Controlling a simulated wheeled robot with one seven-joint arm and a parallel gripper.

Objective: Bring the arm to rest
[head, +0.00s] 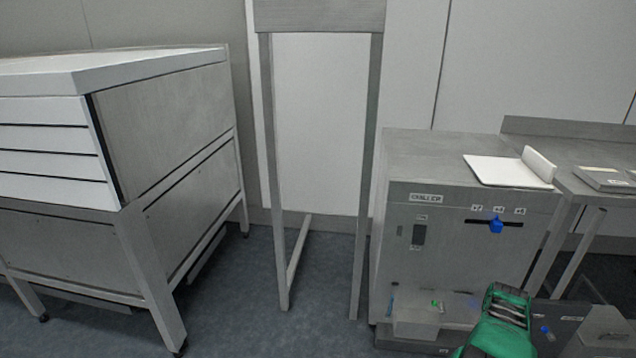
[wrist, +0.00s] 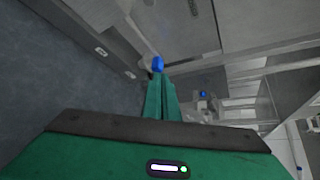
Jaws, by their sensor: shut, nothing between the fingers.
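My gripper (wrist: 162,97) shows in the wrist view with its two green fingers together and nothing between them. In the head view my green arm (head: 497,325) rises from the bottom edge at the lower right, in front of the chiller cabinet (head: 450,255); the fingertips cannot be made out there. A blue knob (head: 496,226) sits on a slotted scale on the cabinet's front. In the wrist view a small blue part (wrist: 158,64) shows just beyond the fingertips; whether they touch it I cannot tell.
A white tray (head: 505,172) lies on top of the cabinet. A grey bench (head: 590,155) stands at the right. A drawer unit on legs (head: 165,115) stands at the left, and a tall metal frame (head: 369,170) in the middle. The floor (head: 235,300) between them is clear.

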